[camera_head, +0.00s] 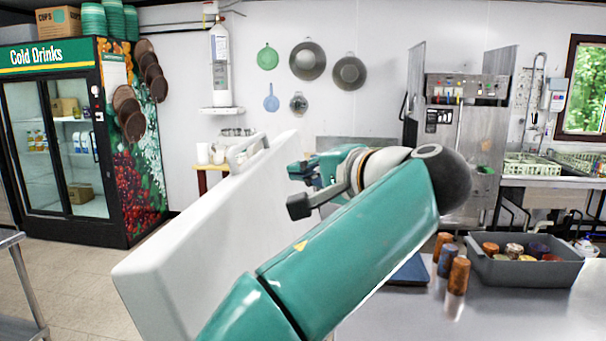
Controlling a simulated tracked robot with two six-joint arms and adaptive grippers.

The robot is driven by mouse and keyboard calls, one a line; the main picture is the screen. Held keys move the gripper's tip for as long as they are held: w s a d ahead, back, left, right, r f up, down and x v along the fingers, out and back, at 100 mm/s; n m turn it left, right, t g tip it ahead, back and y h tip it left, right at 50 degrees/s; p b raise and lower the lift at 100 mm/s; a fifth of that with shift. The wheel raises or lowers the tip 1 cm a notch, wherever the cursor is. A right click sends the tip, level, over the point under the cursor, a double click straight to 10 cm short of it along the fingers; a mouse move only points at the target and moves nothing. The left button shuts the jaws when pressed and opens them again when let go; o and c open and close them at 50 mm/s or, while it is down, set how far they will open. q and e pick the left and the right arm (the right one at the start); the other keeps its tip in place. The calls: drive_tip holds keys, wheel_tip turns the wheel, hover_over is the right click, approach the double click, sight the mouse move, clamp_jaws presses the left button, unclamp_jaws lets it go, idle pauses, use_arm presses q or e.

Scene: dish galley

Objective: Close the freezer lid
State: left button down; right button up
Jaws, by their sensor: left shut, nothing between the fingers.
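The freezer lid (205,235) is a thick white slab, standing raised and steeply tilted at the left centre of the view. A pale handle (247,150) shows at its upper edge. The freezer body below is not visible. My left gripper (299,188) is at the right of the lid, its dark fingers pointing left toward the lid's broad face. It is shut and empty. I cannot tell whether it touches the lid. My teal left arm hides the lid's lower right part. My right gripper is not in view.
A metal counter (500,315) at the right bears a grey bin (525,272) of cans, loose cans (458,275) and a dark blue flat item (410,270). A drinks fridge (60,140) stands at the far left. Open floor (85,275) lies before it.

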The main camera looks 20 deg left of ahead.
sight(251, 173)
use_arm(q)
drive_tip(key=x, duration=1)
drive_tip(key=shift+s+a+f, duration=0.1)
drive_tip(key=shift+s+f, duration=0.25)
drive_tip(key=shift+s, duration=0.05)
drive_tip(key=shift+s+a+f, duration=0.1)
drive_tip(key=shift+s+a, duration=0.1)
drive_tip(key=shift+a, duration=0.3)
